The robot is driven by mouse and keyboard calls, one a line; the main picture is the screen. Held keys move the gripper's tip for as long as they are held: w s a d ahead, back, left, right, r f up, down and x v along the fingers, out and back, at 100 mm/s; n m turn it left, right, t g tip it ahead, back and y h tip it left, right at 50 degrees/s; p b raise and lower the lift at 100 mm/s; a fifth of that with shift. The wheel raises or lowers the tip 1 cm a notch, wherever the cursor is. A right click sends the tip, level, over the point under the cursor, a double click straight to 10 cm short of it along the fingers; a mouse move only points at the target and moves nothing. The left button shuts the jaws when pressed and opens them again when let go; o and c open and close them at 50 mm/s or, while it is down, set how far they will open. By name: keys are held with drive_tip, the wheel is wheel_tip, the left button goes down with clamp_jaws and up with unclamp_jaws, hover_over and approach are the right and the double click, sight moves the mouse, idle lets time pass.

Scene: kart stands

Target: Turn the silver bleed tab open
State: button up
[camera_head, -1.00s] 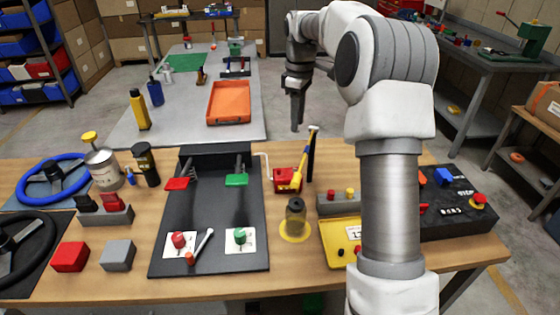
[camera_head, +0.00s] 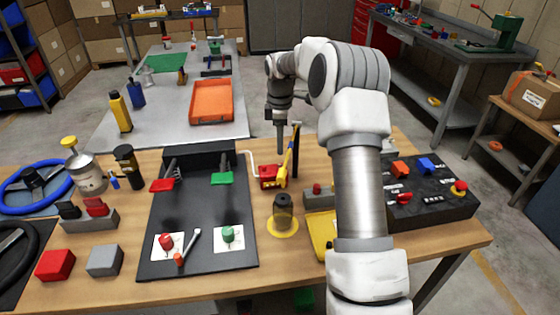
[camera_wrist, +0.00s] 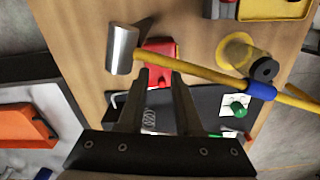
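I cannot single out the silver bleed tab for certain in either view. A red unit (camera_head: 268,178) with a white bent tube stands on the wooden bench behind the jar; its red body also shows in the wrist view (camera_wrist: 160,52). A yellow-handled tool stands against or beside it; its yellow handle (camera_wrist: 195,70) with a silver cylindrical head (camera_wrist: 122,49) and blue band crosses the wrist view beyond my fingertips. My gripper (camera_head: 280,148) points down just behind the red unit. In the wrist view its two fingers (camera_wrist: 160,75) are apart with nothing between them.
A dark-lidded jar (camera_head: 283,213) stands on a yellow ring in front of the red unit. A black pedal board (camera_head: 198,205) lies to its left, a black switch box (camera_head: 430,198) to its right. The orange tray (camera_head: 211,101) is on the grey table behind.

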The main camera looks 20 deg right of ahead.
sight(280, 166)
wheel_tip(280, 166, down, 7)
drive_tip(key=shift+r, duration=0.2)
clamp_jaws()
idle(1.5)
